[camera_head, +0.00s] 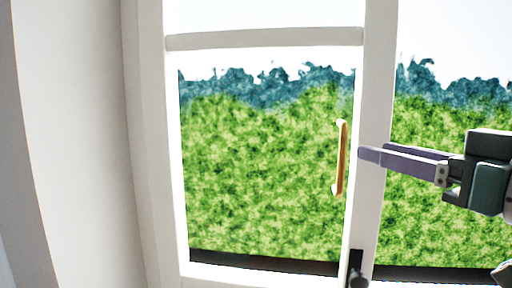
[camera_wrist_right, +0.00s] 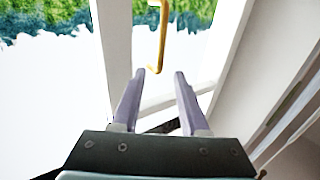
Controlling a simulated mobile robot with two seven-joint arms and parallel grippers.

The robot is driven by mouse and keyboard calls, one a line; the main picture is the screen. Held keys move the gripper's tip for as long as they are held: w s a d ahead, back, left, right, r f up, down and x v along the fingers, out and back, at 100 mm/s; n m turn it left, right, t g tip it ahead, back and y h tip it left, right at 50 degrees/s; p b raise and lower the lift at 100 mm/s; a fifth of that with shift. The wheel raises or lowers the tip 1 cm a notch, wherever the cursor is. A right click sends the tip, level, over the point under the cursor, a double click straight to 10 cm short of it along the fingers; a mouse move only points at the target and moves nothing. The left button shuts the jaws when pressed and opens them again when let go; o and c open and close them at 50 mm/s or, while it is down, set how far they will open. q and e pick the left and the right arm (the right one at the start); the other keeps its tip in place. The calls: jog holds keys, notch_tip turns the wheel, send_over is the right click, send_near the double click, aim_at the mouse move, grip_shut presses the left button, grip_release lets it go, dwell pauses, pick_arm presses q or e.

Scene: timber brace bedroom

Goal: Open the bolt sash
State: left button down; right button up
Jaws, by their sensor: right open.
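The window sash (camera_head: 263,39) is white-framed and stands on the left side of the head view, looking shut against the white post at its right. A curved wooden handle with pale ends (camera_head: 342,160) is fixed upright near its right edge. A dark bolt or latch (camera_head: 356,270) sits low by that edge, partly cut off. My right gripper (camera_head: 368,153) reaches in from the right, open, with its fingertips just right of the handle. In the right wrist view the handle (camera_wrist_right: 161,38) lies ahead of the spread fingers (camera_wrist_right: 158,76), with nothing between them. My left gripper is not in view.
A second pane (camera_head: 440,180) lies behind my right gripper. A pale wall (camera_head: 75,140) borders the window at the left. Green hedge shows through the glass. The space in front of the left pane is clear.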

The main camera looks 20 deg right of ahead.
aim_at(346, 144)
jog(key=w+p, duration=0.2)
jog(key=w, duration=0.6)
jog(key=shift+w+a, duration=0.1)
jog(key=shift+a, duration=0.1)
grip_shut()
dwell(0.4)
dwell(0.7)
